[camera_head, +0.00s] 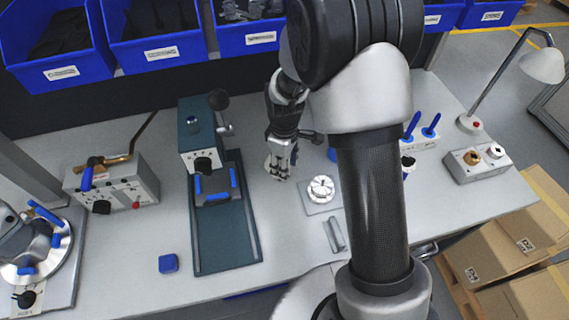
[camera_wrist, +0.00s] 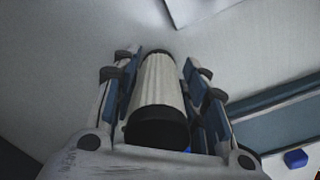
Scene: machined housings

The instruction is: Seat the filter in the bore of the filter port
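My gripper (camera_head: 281,168) points down over the bench, between the green press and the round fitting. In the wrist view its fingers (camera_wrist: 166,75) are closed around the filter (camera_wrist: 158,82), a pale ribbed cylinder with a black end cap toward my palm. The filter lies along the fingers; its far end points at the bench. In the head view the filter is hard to tell from the fingers. A round silvery fitting (camera_head: 321,188) on a pale square plate (camera_head: 318,208) looks like the filter port, to the right of my gripper; its bore is not clear. They are apart.
The green press (camera_head: 200,138) with its dark base plate (camera_head: 227,250) stands left of my gripper. A blue block (camera_head: 168,263) and a small metal bar (camera_head: 334,235) lie nearer the front. Blue bins (camera_head: 158,52) line the back. My arm hides part of the right bench.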

